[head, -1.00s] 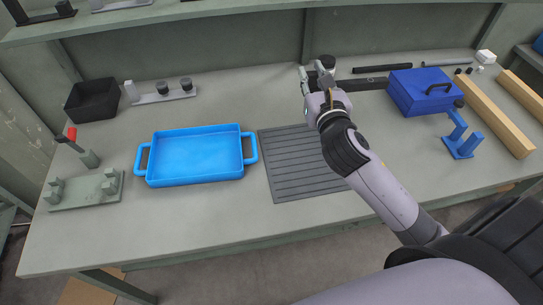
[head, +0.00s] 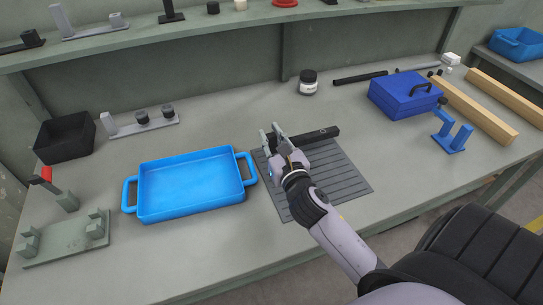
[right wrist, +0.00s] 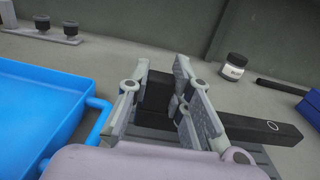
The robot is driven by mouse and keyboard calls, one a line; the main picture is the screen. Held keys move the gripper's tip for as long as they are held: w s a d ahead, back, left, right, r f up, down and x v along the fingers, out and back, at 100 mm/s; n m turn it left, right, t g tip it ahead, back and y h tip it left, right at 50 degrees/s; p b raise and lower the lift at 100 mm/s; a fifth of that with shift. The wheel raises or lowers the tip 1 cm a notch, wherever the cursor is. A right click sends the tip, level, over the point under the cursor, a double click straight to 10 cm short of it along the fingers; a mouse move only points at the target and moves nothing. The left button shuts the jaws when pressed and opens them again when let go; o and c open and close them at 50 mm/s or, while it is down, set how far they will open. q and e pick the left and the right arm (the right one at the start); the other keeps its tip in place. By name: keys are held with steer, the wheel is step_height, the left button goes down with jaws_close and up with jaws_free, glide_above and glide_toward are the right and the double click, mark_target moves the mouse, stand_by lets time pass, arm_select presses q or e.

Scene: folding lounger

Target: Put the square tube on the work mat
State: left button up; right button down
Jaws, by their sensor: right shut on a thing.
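The square tube is a long black bar (head: 319,134) at the far edge of the dark grey ribbed work mat (head: 335,187). My right gripper (head: 272,137) is shut on the tube near its left end. In the right wrist view, the tube (right wrist: 263,130) passes between the fingers (right wrist: 162,78) and sticks out to the right, with a round hole near that end. Part of the mat shows beneath it. I cannot tell whether the tube touches the mat. My left gripper is not in view.
A blue tray (head: 192,187) stands just left of the mat. A dark-lidded jar (head: 308,83) stands behind it. A blue toolbox (head: 404,95), a blue stand (head: 451,136) and wooden beams (head: 475,115) are on the right. The mat's front part is clear.

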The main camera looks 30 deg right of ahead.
steer(key=shift+f, duration=0.75)
step_height(320, 180, down, 4)
steer(key=shift+r+b, duration=0.15)
steer(key=shift+b, duration=0.6)
steer(key=shift+f, duration=0.25)
steer(key=c, duration=1.4)
jaws_free()
steer(key=shift+c, duration=0.2)
